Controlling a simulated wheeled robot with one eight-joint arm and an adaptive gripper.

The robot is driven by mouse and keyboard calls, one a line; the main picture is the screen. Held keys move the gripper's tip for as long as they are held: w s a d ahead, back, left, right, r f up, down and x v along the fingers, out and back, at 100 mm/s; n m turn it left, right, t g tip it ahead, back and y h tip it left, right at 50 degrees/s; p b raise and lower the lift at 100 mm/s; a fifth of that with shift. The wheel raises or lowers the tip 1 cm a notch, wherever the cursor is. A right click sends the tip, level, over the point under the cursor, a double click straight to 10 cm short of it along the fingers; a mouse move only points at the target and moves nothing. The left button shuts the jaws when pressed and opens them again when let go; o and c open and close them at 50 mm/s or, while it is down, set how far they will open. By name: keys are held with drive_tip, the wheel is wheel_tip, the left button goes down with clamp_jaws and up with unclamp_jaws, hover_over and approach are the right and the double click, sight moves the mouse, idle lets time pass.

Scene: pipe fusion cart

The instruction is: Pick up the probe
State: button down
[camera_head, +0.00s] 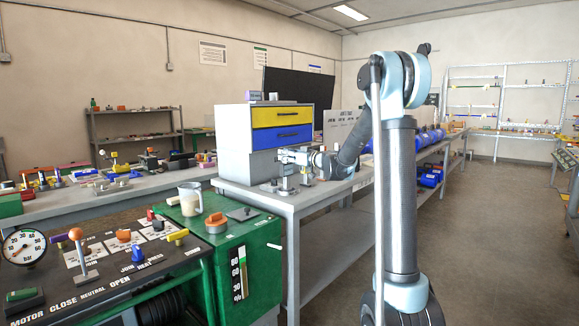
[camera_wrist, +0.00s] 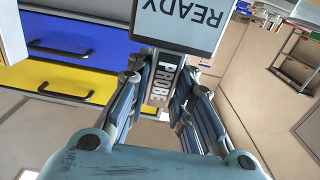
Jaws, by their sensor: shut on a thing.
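The probe (camera_wrist: 165,80) is a grey bar lettered PROBE in the wrist view, between the two finger pads. My gripper (camera_wrist: 160,95) is shut on it, with a finger along each side. The gripper (camera_head: 287,156) also shows in the head view, reaching left over the table in front of the drawer cabinet. The probe is too small to make out there. A pale blue panel reading READY (camera_wrist: 180,22) sits just beyond the probe in the wrist view. I cannot tell whether the probe touches it.
A cabinet with yellow and blue drawers (camera_head: 264,114) stands close behind the gripper on the grey table (camera_head: 290,200). Small metal stands (camera_head: 285,185) are below the gripper. A green cart (camera_head: 250,262) with a jug (camera_head: 191,198) is at the front left. Floor is clear at right.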

wheel_tip(320, 180, up, 10)
drive_tip(key=shift+f, duration=0.25)
drive_tip(key=c, duration=2)
unclamp_jaws()
clamp_jaws()
